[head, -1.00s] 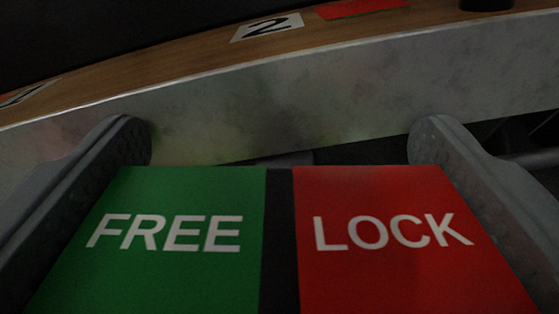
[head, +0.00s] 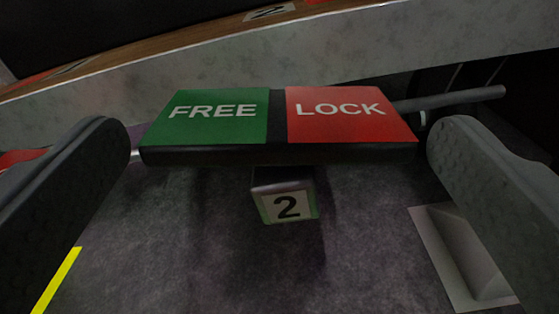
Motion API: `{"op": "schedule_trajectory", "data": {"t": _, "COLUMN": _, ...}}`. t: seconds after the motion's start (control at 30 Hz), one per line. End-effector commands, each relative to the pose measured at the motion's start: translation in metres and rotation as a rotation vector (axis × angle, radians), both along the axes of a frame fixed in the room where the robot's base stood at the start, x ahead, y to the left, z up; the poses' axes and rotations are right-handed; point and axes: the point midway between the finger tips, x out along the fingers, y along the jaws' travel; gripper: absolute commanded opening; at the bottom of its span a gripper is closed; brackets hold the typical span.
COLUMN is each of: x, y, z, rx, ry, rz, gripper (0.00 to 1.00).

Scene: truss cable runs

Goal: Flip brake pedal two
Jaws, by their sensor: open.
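The brake pedal (head: 278,152) is a wide black bar with a green FREE half (head: 210,116) on the left and a red LOCK half (head: 348,115) on the right. A small block with a number 2 plate (head: 288,206) sits below its middle, which marks it as pedal two. My gripper (head: 279,150) is open, with one finger to the left and one to the right of the pedal. The pedal lies ahead between the fingers, and neither finger visibly grips it. I cannot tell which half is pressed lower.
A pale metal beam (head: 300,60) with a wooden top runs across behind the pedal. A grey rod (head: 455,98) sticks out on the right. A pale recessed frame (head: 465,260) is at lower right, and a yellow strip (head: 58,280) at lower left. Dark floor lies below the pedal.

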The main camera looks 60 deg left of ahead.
Motion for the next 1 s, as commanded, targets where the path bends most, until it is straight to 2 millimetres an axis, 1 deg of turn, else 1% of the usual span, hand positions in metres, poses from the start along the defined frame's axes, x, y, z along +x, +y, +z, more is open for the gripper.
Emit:
{"op": "schedule_trajectory", "data": {"t": 0.03, "x": -0.005, "y": -0.008, "z": 0.000, "rx": 0.000, "ry": 0.001, "rz": -0.002, "gripper": 1.00}}
{"op": "schedule_trajectory", "data": {"t": 0.1, "x": -0.012, "y": -0.018, "z": 0.000, "rx": 0.000, "ry": 0.001, "rz": -0.003, "gripper": 1.00}}
{"op": "schedule_trajectory", "data": {"t": 0.4, "x": -0.041, "y": -0.057, "z": 0.000, "rx": 0.000, "ry": 0.000, "rz": -0.003, "gripper": 1.00}}
{"op": "schedule_trajectory", "data": {"t": 0.6, "x": -0.057, "y": -0.080, "z": 0.000, "rx": 0.000, "ry": 0.000, "rz": -0.002, "gripper": 1.00}}
{"op": "schedule_trajectory", "data": {"t": 0.8, "x": -0.068, "y": -0.094, "z": 0.000, "rx": 0.000, "ry": 0.002, "rz": -0.001, "gripper": 1.00}}
{"op": "schedule_trajectory", "data": {"t": 1.0, "x": -0.070, "y": -0.097, "z": 0.000, "rx": 0.000, "ry": 0.001, "rz": 0.001, "gripper": 1.00}}
